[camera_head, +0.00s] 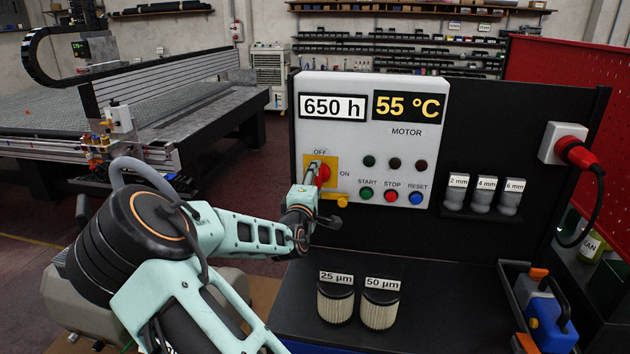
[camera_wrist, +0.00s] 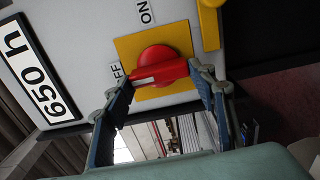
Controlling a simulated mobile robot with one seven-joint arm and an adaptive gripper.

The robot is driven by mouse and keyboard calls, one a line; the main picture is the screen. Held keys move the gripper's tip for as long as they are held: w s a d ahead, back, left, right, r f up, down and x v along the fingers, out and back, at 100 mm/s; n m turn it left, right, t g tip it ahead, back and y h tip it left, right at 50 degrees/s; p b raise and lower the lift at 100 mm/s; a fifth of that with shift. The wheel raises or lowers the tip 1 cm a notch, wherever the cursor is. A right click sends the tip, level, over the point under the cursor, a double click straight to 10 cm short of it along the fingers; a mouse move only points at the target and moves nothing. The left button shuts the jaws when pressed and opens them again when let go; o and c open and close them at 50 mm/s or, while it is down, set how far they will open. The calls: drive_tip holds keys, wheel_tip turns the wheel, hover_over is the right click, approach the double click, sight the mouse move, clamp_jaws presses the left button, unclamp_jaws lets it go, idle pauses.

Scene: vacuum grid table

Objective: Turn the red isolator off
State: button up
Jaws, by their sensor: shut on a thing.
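The red isolator knob (camera_head: 323,174) sits on a yellow plate (camera_head: 313,163) on the grey panel, with OFF above it and ON to its right. In the wrist view the red knob (camera_wrist: 158,64) shows its grip bar lying nearly across the picture. The bar's white mark is at its left end, on the side of the partly hidden OFF label (camera_wrist: 116,71). The ON label (camera_wrist: 146,13) is at the top. My gripper (camera_wrist: 162,82) is shut on the knob, one finger at each end of the bar. In the head view my gripper (camera_head: 317,182) partly covers the knob.
A yellow piece (camera_head: 341,200) juts out just below the plate. Start, stop and reset buttons (camera_head: 391,196) and lamps (camera_head: 394,163) are to the right. Two filters (camera_head: 380,308) stand on the black bench below. A red plug (camera_head: 577,152) is at the far right.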

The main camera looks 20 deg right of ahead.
drive_tip(key=o, duration=1.2)
drive_tip(key=shift+c, duration=0.2)
drive_tip(key=shift+s, duration=0.1)
drive_tip(key=v, duration=1.1)
drive_tip(key=shift+s+a, duration=0.25)
drive_tip(key=shift+s, duration=0.05)
drive_tip(key=shift+f, duration=0.1)
